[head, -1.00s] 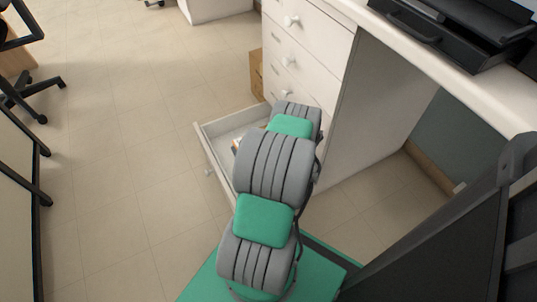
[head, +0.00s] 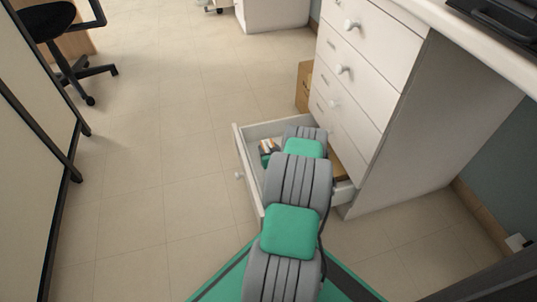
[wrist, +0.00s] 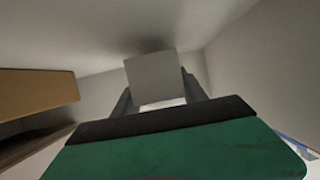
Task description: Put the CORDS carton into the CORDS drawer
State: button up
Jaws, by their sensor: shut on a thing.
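The open drawer (head: 243,160), white and lowest in the cabinet, is pulled out left of it; its label cannot be read. My arm reaches over this drawer and hides my gripper in the head view. In the wrist view, my gripper (wrist: 160,98) is shut on a pale grey, box-shaped carton (wrist: 151,77). No lettering shows on it, so I cannot confirm that it is the CORDS carton. Pale walls surround it in the wrist view; whether it touches the drawer floor cannot be told.
Small orange, white and green items (head: 267,150) lie in the drawer's far left part. A brown box-like thing (wrist: 38,92) is at the left in the wrist view. The white cabinet (head: 395,120) stands right of the drawer, a cardboard box (head: 304,86) behind.

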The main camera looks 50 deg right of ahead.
jog(key=shift+f, duration=0.85)
jog(key=o, duration=1.4)
jog(key=shift+c, duration=0.2)
jog(key=shift+s+r, duration=0.15)
jog(key=shift+r, duration=0.2)
jog(key=p+v, duration=0.5)
jog(key=v, duration=0.6)
jog(key=shift+s+a, duration=0.25)
jog(key=shift+s, duration=0.1)
